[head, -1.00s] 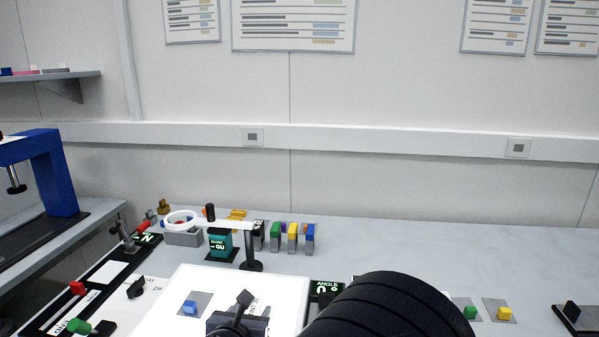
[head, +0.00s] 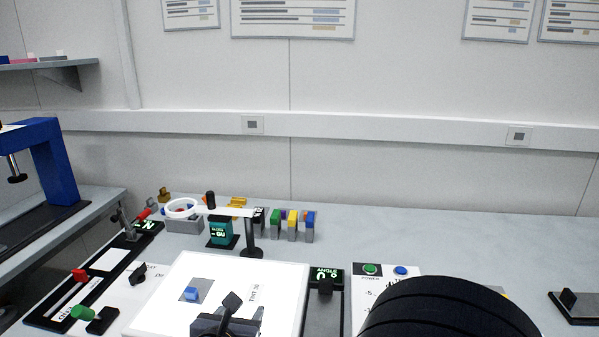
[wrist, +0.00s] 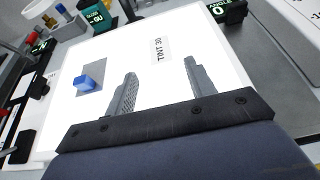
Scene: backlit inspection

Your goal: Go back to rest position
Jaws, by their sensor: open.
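My gripper (wrist: 159,92) is open and empty in the wrist view, its two grey fingers apart over the white lit panel (wrist: 130,62). In the head view my gripper (head: 228,312) shows at the panel's front edge, partly cut off below, and my dark arm covers the lower right. A small blue block (head: 191,294) sits on a grey square on the left part of the panel. The block (wrist: 85,82) also shows in the wrist view, left of the fingers and apart from them.
A ring magnifier on a post (head: 250,232) stands behind the panel. Several coloured blocks on grey holders (head: 292,226) stand behind it. A blue press frame (head: 52,160) is at far left. A panel with green and blue buttons (head: 385,270) lies right. The back right bench is clear.

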